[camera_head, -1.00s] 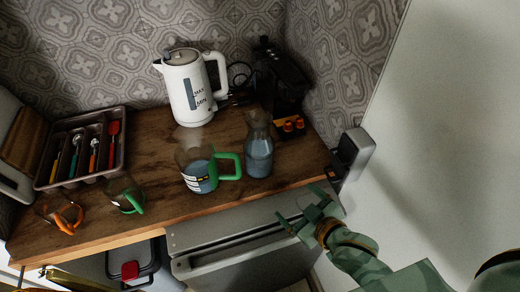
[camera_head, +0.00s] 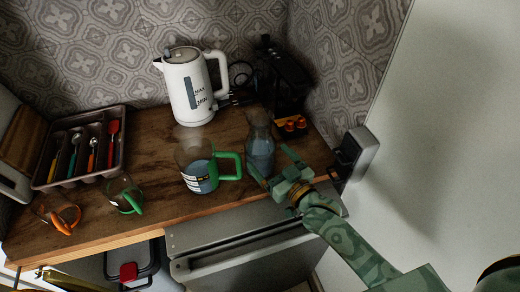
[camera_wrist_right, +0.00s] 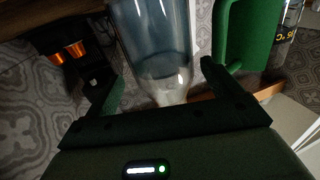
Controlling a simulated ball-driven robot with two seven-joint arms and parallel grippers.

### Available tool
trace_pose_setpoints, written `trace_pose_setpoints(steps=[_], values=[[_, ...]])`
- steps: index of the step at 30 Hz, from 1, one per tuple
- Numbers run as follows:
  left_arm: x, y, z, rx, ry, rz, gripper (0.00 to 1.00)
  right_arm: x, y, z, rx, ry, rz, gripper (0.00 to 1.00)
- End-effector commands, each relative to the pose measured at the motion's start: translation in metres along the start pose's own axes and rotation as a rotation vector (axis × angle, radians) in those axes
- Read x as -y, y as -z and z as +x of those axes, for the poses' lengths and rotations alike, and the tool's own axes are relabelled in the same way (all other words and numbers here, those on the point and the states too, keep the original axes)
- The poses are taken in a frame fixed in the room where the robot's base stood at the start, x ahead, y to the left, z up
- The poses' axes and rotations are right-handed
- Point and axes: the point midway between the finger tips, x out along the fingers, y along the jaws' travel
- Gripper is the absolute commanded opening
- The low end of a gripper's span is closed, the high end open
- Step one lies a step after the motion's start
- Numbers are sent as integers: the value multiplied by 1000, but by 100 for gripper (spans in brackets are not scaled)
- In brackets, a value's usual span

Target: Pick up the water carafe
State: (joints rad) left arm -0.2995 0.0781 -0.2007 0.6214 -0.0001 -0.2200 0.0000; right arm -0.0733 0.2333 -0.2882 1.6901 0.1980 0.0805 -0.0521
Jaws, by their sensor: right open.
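The water carafe (camera_head: 259,138) is clear glass with bluish water and a narrow neck. It stands upright on the wooden counter, right of the green-handled glass pitcher (camera_head: 198,172). My right gripper (camera_head: 273,163) is open at the carafe's front right, with one finger on each side of its lower body. In the right wrist view the carafe (camera_wrist_right: 158,45) shows between the two open fingers (camera_wrist_right: 160,80); whether either finger touches it I cannot tell. My left gripper is not in view.
A white kettle (camera_head: 188,88) stands behind. A dark machine (camera_head: 282,75) and orange-topped items (camera_head: 292,127) are behind the carafe. Two glass mugs (camera_head: 124,193) (camera_head: 58,213) and a cutlery tray (camera_head: 84,148) are at left. The white panel (camera_head: 440,130) bounds the right.

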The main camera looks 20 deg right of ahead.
Motion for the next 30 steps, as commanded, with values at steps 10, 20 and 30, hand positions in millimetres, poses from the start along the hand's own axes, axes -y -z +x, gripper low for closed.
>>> trace_pose_setpoints(steps=[10, 20, 30], values=[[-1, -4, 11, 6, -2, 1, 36, 2, -4, 48, -1, 0, -1, 90], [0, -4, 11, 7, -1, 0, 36, 2, -3, 52, 0, 0, -1, 76], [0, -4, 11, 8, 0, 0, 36, 2, -1, 53, -4, 0, -1, 35]])
